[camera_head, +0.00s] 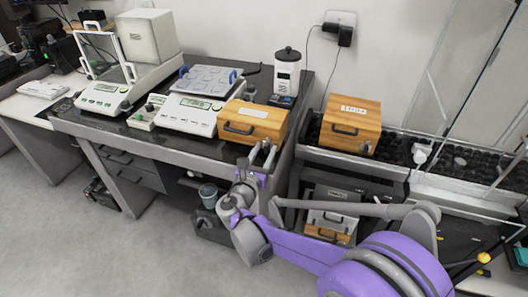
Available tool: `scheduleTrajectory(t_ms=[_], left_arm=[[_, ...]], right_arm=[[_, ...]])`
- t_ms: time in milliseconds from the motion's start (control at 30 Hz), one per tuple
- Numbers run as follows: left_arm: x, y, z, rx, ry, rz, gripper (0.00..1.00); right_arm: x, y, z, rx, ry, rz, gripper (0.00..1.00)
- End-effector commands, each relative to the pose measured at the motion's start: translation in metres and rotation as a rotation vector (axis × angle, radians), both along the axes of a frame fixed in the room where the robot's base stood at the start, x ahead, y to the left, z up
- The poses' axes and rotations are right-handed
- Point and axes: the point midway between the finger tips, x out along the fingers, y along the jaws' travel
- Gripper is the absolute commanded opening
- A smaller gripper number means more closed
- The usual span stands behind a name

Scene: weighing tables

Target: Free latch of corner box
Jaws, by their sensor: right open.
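A wooden box (253,122) with a pale label on top and a dark handle on its front stands at the front right corner of the dark table. Its latch is too small to make out. My right gripper (264,149) is just in front of this box's lower front edge, fingers pointing at it. The fingers are apart with nothing seen between them; I cannot tell whether they touch the box. A second, similar wooden box (351,124) with a label and dark handle stands further right on a dark bench. My left gripper is not in view.
The dark table (150,137) also carries scales (192,114), a glass-shielded balance (107,97) and a white canister (287,72). A bucket (208,196) stands below.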

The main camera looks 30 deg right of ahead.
Motion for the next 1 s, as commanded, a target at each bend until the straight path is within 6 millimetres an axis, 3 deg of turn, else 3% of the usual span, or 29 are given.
scheduleTrajectory(t_ms=[200, 467, 1000], left_arm=[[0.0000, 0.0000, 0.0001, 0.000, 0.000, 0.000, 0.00], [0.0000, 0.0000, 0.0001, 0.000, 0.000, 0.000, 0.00], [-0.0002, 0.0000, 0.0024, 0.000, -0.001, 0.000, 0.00]], right_arm=[[0.0001, 0.0000, 0.0001, 0.000, 0.000, 0.000, 0.47], [0.0000, 0.0001, 0.0000, 0.000, 0.000, 0.000, 0.01], [-0.0005, 0.0000, 0.0002, 0.031, -0.035, 0.000, 0.00]])
